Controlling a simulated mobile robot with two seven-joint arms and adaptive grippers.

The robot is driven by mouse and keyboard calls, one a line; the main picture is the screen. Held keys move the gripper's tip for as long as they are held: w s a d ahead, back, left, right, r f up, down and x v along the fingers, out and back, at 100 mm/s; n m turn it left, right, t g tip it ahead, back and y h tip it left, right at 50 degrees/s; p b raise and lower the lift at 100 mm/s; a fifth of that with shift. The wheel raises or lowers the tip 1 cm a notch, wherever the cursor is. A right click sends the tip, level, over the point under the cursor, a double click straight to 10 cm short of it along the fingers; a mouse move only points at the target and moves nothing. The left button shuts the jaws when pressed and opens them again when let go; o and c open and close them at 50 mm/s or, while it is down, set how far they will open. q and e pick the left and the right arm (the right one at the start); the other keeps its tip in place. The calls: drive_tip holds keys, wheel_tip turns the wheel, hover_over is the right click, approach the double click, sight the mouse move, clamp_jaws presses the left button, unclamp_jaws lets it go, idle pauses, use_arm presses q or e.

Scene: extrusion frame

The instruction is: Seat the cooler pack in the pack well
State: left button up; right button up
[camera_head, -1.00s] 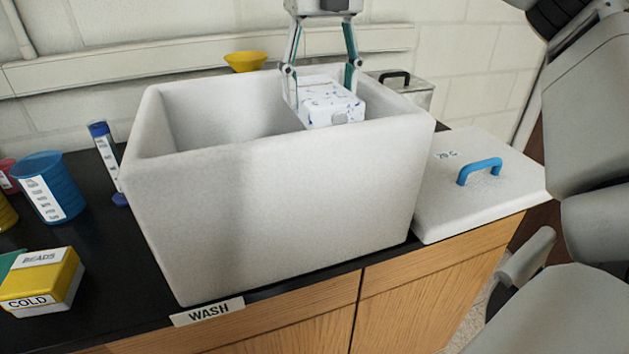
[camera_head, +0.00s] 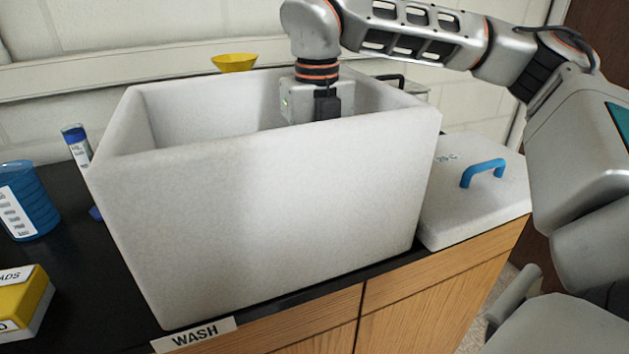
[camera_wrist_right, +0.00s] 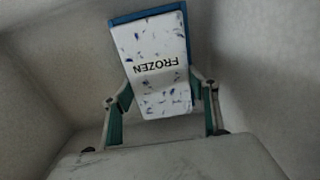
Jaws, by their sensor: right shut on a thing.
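The cooler pack (camera_wrist_right: 160,60) is a white block with blue specks, a blue edge and the word FROZEN, seen in the right wrist view. My right gripper (camera_wrist_right: 163,100) is shut on it, one finger on each side. In the head view my right arm reaches down into the open white foam box (camera_head: 260,220), where the front wall hides the fingers and the pack. Pale box walls surround the pack in the wrist view. I cannot tell the pack well apart, nor whether the pack touches the floor. My left gripper is not in view.
A white lid with a blue handle (camera_head: 483,172) lies right of the box. A blue beaker (camera_head: 28,200), a yellow-and-white box (camera_head: 22,305) and a tube with a blue cap (camera_head: 76,145) stand left. A yellow funnel (camera_head: 234,62) is behind. The WASH label (camera_head: 195,335) marks the front edge.

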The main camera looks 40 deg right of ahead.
drive_tip(key=shift+f, duration=0.35)
drive_tip(key=shift+r, duration=0.1)
drive_tip(key=o, duration=1.4)
wheel_tip(320, 180, up, 7)
drive_tip(key=shift+r+p, duration=0.15)
drive_tip(key=shift+p, duration=0.85)
wheel_tip(320, 180, up, 5)
drive_tip(key=shift+f+p, duration=0.15)
drive_tip(key=shift+p, duration=0.45)
